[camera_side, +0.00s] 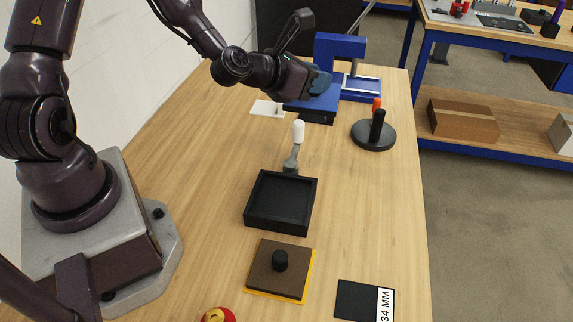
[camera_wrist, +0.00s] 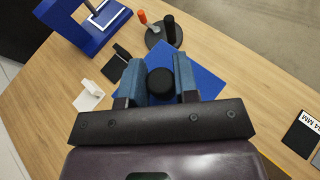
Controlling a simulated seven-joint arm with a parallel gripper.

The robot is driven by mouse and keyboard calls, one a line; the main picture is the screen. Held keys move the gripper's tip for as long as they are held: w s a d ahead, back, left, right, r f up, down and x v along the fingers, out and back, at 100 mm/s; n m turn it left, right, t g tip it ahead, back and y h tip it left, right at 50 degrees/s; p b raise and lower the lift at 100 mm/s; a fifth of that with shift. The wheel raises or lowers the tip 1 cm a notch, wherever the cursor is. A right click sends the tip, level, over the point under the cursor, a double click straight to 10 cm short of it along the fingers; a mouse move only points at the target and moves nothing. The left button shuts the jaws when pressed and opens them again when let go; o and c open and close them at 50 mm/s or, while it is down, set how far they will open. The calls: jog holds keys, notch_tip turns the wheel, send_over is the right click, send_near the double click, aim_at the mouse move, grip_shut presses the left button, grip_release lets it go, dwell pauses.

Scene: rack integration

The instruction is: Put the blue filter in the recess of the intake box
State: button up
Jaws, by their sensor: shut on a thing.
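The blue filter is a flat square plate (camera_side: 300,104) with a black round knob (camera_wrist: 160,82) on top. My gripper (camera_side: 318,84) is at the far part of the table, its blue-grey fingers shut on the knob from both sides. In the wrist view my gripper (camera_wrist: 160,80) hides the near part of the plate (camera_wrist: 204,82). I cannot tell how far the plate is above the table. The intake box (camera_side: 249,210) is a black open box with an empty square recess, nearer the side camera and apart from the filter. It is hidden in the wrist view.
A grey lever with a white knob (camera_side: 298,131) stands at the box's far edge. A brown knobbed plate (camera_side: 262,265) lies nearer. A blue press (camera_side: 341,47), a black stand with an orange peg (camera_side: 374,142) and a 34 MM card (camera_side: 357,300) are around.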

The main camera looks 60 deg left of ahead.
jog(key=shift+d, duration=0.1)
jog(key=s+d, duration=0.3)
jog(key=d, duration=0.2)
jog(key=shift+m+h, duration=0.8)
jog(key=shift+h, duration=0.1)
jog(key=a+f, duration=0.4)
jog(key=a, duration=0.1)
jog(key=s+a+f+m+g+h, duration=0.1)
jog(key=s+a+f+m+h, duration=0.1)
jog(key=s+f+m+h, duration=0.15)
jog(key=m+g+h, duration=0.7)
jog(key=m+g, duration=0.1)
send_over(215, 211)
notch_tip(215, 211, down, 7)
jog(key=shift+f, duration=0.1)
jog(key=shift+m, duration=0.25)
jog(key=shift+f, duration=2.35)
jog(key=shift+f, duration=0.1)
